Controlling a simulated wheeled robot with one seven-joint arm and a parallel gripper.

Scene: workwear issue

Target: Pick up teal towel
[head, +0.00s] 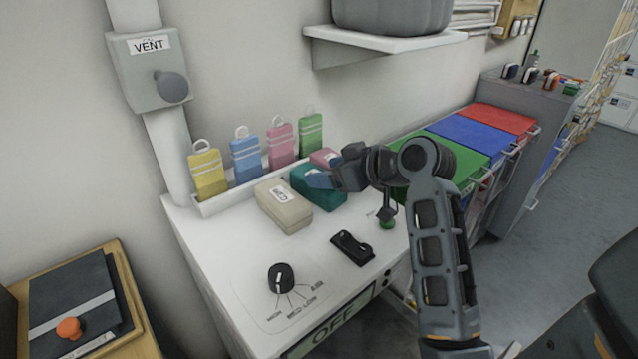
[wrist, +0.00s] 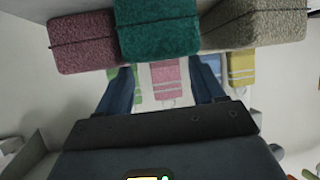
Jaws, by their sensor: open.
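The teal towel (head: 322,199) is a folded block on the white counter top, between a beige towel (head: 285,205) and a dark pink towel (head: 325,157). My gripper (head: 318,180) hangs over it in the head view and hides part of its top. In the wrist view, the teal towel (wrist: 157,38) is at the top centre, just beyond the fingertips. My gripper (wrist: 163,82) is open there, with nothing between its two blue fingers but the background. I cannot tell whether a finger touches the towel.
A white rack with yellow (head: 207,174), blue (head: 245,158), pink (head: 281,143) and green (head: 311,133) tags stands behind. A black knob (head: 281,278) and a black clip-like object (head: 352,248) are in front. A shelf (head: 385,40) juts out above. Coloured bins (head: 463,152) stand right.

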